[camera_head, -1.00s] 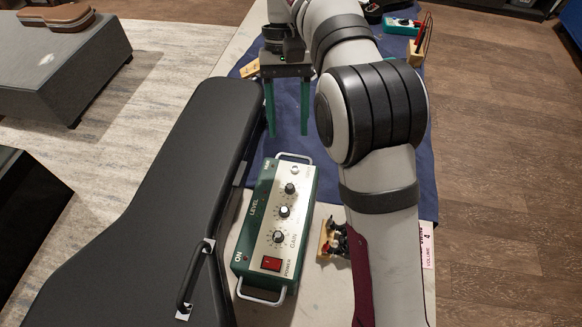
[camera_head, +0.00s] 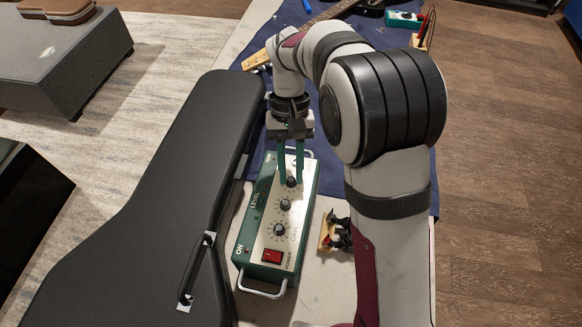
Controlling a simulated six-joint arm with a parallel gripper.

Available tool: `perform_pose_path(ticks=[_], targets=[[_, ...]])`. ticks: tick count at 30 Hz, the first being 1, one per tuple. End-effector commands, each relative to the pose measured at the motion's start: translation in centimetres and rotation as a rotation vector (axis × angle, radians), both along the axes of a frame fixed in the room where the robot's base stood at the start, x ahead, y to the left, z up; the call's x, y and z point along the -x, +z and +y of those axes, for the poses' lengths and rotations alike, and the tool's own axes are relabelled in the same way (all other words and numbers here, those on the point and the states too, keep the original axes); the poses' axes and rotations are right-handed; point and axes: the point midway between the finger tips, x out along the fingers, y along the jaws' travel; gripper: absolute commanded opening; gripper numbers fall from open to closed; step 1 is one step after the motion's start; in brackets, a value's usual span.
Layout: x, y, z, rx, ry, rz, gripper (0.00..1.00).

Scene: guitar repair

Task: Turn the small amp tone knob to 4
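The small amp (camera_head: 247,232) is a green box with a pale panel, lying on the bench. Three black knobs run along the panel: a far knob (camera_head: 291,182), a middle knob (camera_head: 285,205) and a near knob (camera_head: 279,230). LEVEL and GAIN labels show; I cannot make out a tone label or the number the pointers face. My gripper (camera_head: 290,183) points down at the far knob, one green finger on each side of it. The fingers look close to the knob, but whether they touch it is too small to tell.
A black guitar case (camera_head: 150,200) lies close along the amp's left. A small wooden stand with dark pieces (camera_head: 335,234) is to its right. The amp's red power switch (camera_head: 272,256) and near metal handle (camera_head: 262,289) are clear. A guitar neck (camera_head: 318,20) lies at the back.

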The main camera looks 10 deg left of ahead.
Motion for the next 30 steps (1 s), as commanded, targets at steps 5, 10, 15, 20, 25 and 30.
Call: perform_pose_path(ticks=[5, 10, 15, 20, 25, 30], targets=[[-0.02, 0.01, 0.00, 0.000, 0.000, 0.000, 0.00], [-0.02, 0.02, 0.01, 0.000, 0.001, 0.000, 0.00], [-0.01, 0.03, 0.04, 0.000, 0.023, -0.001, 0.00], [0.01, 0.04, 0.13, 0.000, 0.097, -0.001, 0.00], [0.06, 0.05, 0.23, 0.000, 0.213, -0.001, 0.00], [0.10, 0.05, 0.30, -0.001, 0.329, -0.001, 0.00]])
